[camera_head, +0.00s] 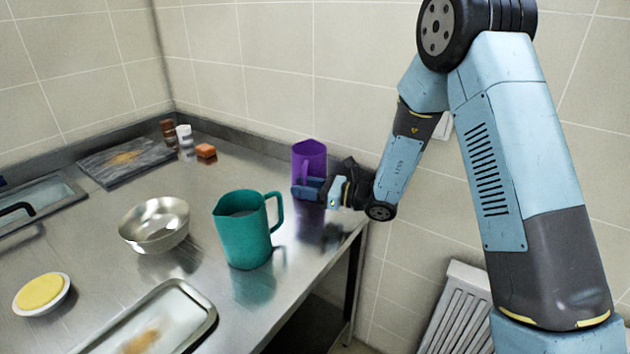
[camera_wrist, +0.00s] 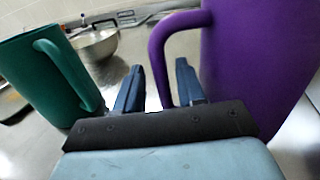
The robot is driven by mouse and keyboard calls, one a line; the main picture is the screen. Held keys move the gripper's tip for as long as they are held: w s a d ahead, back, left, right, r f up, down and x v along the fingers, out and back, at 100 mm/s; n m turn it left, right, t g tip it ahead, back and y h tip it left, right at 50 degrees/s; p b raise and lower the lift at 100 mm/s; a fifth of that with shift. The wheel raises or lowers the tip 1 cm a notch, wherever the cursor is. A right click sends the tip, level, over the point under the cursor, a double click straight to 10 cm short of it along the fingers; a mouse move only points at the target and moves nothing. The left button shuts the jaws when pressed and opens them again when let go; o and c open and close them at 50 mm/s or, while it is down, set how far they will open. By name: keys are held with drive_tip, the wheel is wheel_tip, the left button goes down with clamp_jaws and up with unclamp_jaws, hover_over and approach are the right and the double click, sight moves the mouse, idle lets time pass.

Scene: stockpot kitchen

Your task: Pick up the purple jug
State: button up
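The purple jug (camera_head: 309,158) stands upright on the steel counter near its back right edge. In the wrist view the purple jug (camera_wrist: 262,60) fills the right side, and its handle (camera_wrist: 157,62) points left. My gripper (camera_head: 306,189) is in front of the jug's lower part in the head view and hides some of it. In the wrist view my gripper (camera_wrist: 158,84) is open, with one finger on each side of the handle's line. A gap shows between the handle and the left finger; whether the right finger touches it I cannot tell.
A teal jug (camera_head: 243,235) stands in front and to the left; it also shows in the wrist view (camera_wrist: 42,75). A metal bowl (camera_head: 155,236), a tray (camera_head: 203,302), a yellow-topped dish (camera_head: 41,292), a dark board (camera_head: 127,158) and small jars (camera_head: 185,136) lie further left.

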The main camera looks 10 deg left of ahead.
drive_tip(key=shift+c, duration=0.4)
clamp_jaws()
